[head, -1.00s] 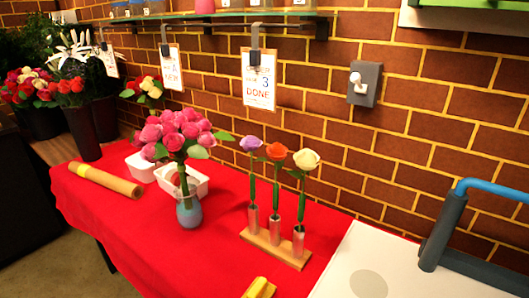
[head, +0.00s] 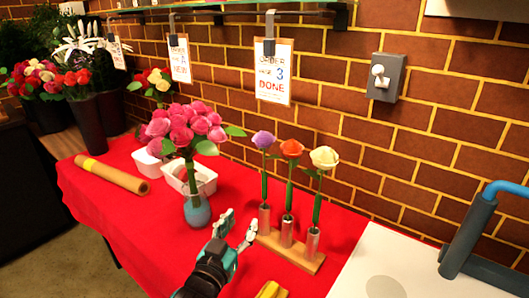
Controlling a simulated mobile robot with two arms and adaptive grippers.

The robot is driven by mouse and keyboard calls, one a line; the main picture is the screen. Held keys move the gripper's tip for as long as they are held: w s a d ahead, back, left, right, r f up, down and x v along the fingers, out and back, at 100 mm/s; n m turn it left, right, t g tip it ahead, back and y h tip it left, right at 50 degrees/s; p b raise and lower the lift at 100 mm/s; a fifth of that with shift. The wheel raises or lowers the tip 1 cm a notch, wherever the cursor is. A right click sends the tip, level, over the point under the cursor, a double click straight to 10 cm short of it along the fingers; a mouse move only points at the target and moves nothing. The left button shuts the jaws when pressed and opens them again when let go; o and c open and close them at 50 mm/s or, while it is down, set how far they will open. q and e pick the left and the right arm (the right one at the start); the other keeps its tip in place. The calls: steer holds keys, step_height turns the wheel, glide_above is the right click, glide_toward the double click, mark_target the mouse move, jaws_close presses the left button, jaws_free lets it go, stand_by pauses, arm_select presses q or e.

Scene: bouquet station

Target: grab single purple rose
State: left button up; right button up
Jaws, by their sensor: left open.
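The purple rose (head: 263,140) stands upright in the leftmost metal tube of a wooden stand (head: 312,264) on the red-covered table. An orange rose (head: 291,149) and a cream rose (head: 324,158) stand in the other two tubes, to its right. My left gripper (head: 237,222) is low over the table, left of the stand and below the purple bloom in the picture. Its fingers are apart with nothing between them. It is close to the purple rose's tube; I cannot tell whether they touch. My right gripper is not in view.
A vase (head: 197,210) of pink roses stands just behind and left of my left gripper. White containers (head: 205,180) and a brown paper roll (head: 112,176) lie further left. A yellow object (head: 271,290) lies at the front. A white surface (head: 400,262) is at right.

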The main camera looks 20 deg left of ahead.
mark_target(264, 184)
arm_select(q)
steer(key=w, duration=1.1)
steer(key=shift+w+d+p, duration=0.2)
steer(key=shift+d+p, duration=0.05)
steer(key=shift+p, duration=0.1)
steer(key=w, duration=0.2)
steer(key=w+r, duration=0.1)
steer(key=w, duration=0.1)
steer(key=shift+w+d, duration=0.1)
steer(key=shift+d, duration=0.1)
steer(key=shift+w+f, duration=0.1)
steer(key=shift+w, duration=0.45)
jaws_close()
